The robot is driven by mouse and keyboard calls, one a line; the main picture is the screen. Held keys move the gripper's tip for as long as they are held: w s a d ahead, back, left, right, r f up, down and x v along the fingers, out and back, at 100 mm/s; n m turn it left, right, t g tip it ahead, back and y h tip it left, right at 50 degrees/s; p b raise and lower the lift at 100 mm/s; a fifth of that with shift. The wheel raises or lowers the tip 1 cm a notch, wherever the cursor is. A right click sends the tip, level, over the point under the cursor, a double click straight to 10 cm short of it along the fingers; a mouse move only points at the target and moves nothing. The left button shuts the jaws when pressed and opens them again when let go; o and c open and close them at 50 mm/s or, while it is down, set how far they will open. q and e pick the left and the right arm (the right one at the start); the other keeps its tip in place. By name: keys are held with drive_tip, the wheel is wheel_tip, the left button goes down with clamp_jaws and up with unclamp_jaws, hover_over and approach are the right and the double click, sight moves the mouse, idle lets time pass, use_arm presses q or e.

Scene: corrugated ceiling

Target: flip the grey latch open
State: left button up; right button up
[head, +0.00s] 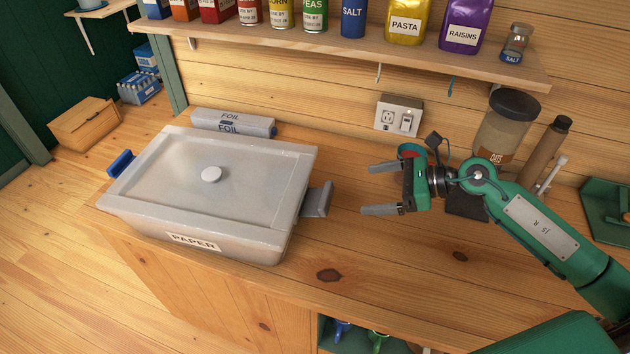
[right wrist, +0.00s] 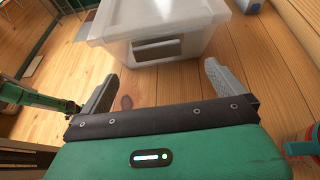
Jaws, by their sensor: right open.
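The grey latch (head: 317,200) is on the right end of the translucent box labelled PAPER (head: 205,222). It sticks out from the box's side; the right wrist view shows the latch face-on (right wrist: 157,47). A blue latch (head: 121,163) is on the box's left end. The lid (head: 230,160) with a white knob lies on the box. My right gripper (head: 368,189) is open and empty, to the right of the grey latch and apart from it. My left arm appears at the left edge of the right wrist view; its gripper is unclear there.
A foil box (head: 234,123) lies behind the paper box. An oats jar (head: 506,128) and a brown bottle (head: 543,155) stand behind my right arm. A shelf (head: 345,52) with tins hangs above. The counter (head: 350,250) is clear between box and right gripper.

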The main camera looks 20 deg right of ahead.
sight(326, 194)
drive_tip(key=p+x, duration=0.1)
drive_tip(key=x, duration=0.3)
drive_tip(key=p+x, duration=0.2)
drive_tip(key=x, duration=0.1)
drive_tip(key=p+x, duration=0.2)
drive_tip(key=x, duration=0.2)
drive_tip(key=shift+a+r, duration=0.2)
drive_tip(key=shift+a, duration=0.35)
drive_tip(key=shift+w+a+f+p, duration=0.25)
drive_tip(key=shift+a+f+p, duration=0.1)
drive_tip(key=shift+a, duration=0.15)
use_arm(q)
wheel_tip(326, 194, up, 6)
drive_tip(key=s, duration=0.2)
drive_tip(key=shift+f, duration=0.15)
